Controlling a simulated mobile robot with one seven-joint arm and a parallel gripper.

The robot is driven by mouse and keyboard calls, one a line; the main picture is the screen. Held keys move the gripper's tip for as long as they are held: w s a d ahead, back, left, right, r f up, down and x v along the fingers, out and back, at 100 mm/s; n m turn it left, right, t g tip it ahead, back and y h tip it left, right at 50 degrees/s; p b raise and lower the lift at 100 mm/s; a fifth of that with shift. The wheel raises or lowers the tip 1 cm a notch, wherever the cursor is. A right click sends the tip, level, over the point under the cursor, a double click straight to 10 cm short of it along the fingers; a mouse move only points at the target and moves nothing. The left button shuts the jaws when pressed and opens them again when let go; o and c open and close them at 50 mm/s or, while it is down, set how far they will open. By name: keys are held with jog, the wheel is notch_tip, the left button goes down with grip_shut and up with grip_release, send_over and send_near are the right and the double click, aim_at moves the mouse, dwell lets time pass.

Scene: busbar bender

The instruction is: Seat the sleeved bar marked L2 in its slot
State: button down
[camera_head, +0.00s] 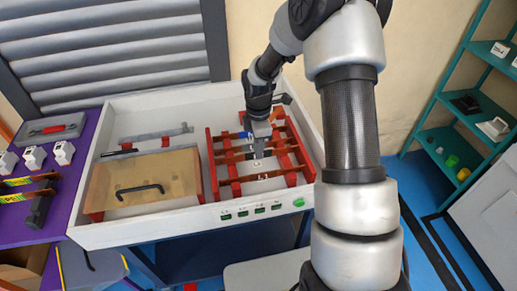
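A red slotted rack (214,180) sits in the right part of the white tray-like bench. Several dark bars (232,159) lie across it, some with a small white tag. My gripper (257,155) points down over the middle of the rack, close to the bars. The view is too small to show whether its fingers are open or hold a bar. No L2 mark is readable, so I cannot tell which bar or slot is L2. My gripper and wrist hide part of the rack behind them.
The white bench (160,229) has a front rim with small green labels and a green button (299,203). A tan covered box (145,178) fills its left part. A purple table (15,235) stands left, a green shelf (440,135) right.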

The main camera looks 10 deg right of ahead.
jog(key=shift+f+b, duration=0.75)
jog(key=shift+f, duration=0.5)
jog(key=c, duration=1.9)
grip_release()
notch_tip(320, 180, up, 17)
jog(key=shift+r+p, duration=0.2)
jog(key=shift+p, duration=0.7)
jog(key=s+r+m+t+p, duration=0.1)
jog(key=s+r+m+p, duration=0.4)
jog(key=r, duration=0.6)
jog(key=s+r+m+t+p, duration=0.1)
jog(key=s+r+m, duration=0.2)
jog(key=s, duration=0.3)
jog(key=s+r+m+t, duration=0.2)
jog(key=s+r+m, duration=0.2)
jog(key=s, duration=0.3)
jog(key=s+r+m+t+p, duration=0.1)
jog(key=s+r+m, duration=0.3)
jog(key=s+m, duration=0.2)
jog(key=shift+s+r+t+p, duration=0.1)
jog(key=shift+s+t+p, duration=0.2)
jog(key=shift+s, duration=0.25)
